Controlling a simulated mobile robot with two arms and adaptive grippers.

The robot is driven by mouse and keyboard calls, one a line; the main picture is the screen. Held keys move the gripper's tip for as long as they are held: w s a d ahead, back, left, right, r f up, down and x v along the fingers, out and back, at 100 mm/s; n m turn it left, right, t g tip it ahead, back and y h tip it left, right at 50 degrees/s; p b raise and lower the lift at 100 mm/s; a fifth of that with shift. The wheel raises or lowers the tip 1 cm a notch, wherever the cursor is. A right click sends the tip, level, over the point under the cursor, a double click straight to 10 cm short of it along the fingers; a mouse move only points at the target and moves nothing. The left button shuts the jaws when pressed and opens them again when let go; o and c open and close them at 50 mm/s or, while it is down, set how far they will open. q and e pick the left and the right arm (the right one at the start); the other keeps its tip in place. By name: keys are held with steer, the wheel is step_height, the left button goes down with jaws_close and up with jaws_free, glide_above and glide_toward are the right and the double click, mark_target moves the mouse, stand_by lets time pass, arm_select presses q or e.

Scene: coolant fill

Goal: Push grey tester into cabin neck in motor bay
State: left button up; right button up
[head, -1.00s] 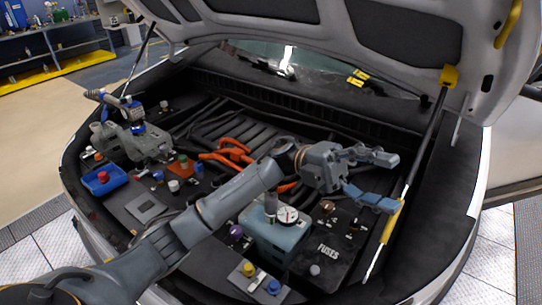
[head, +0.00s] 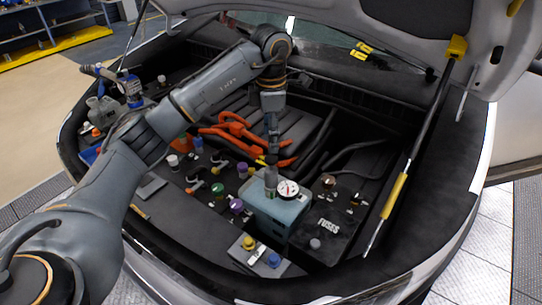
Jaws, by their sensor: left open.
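A grey upright cylinder (head: 271,180), which looks like the grey tester, stands on a teal box (head: 272,216) in the motor bay. A round white dial (head: 288,189) sits right beside it. My left gripper (head: 272,157) points down just above the cylinder. Its fingers are seen edge-on, so their gap is hard to see, and whether they touch the cylinder cannot be told. I cannot tell which neck is the cabin neck. Several small coloured caps and necks stand left of the box, among them a purple one (head: 236,206). My right gripper is not in view.
The raised hood (head: 420,40) hangs over the bay, with a strut (head: 395,195) at the right. Orange cables (head: 238,128) lie behind the caps. A fuse box (head: 328,224) is right of the teal box. A yellow cap (head: 249,243) and blue cap (head: 273,260) stand in front.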

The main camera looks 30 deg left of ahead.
mark_target(271, 169)
arm_select(q)
step_height(271, 169, down, 12)
steer(key=p, duration=0.3)
steer(key=shift+r, duration=0.2)
jaws_close()
steer(key=c, duration=0.6)
jaws_free()
steer(key=shift+r, duration=0.1)
steer(key=c, duration=0.4)
steer(key=shift+b, duration=0.35)
steer(key=shift+m+b, duration=0.85)
steer(key=shift+m, duration=0.75)
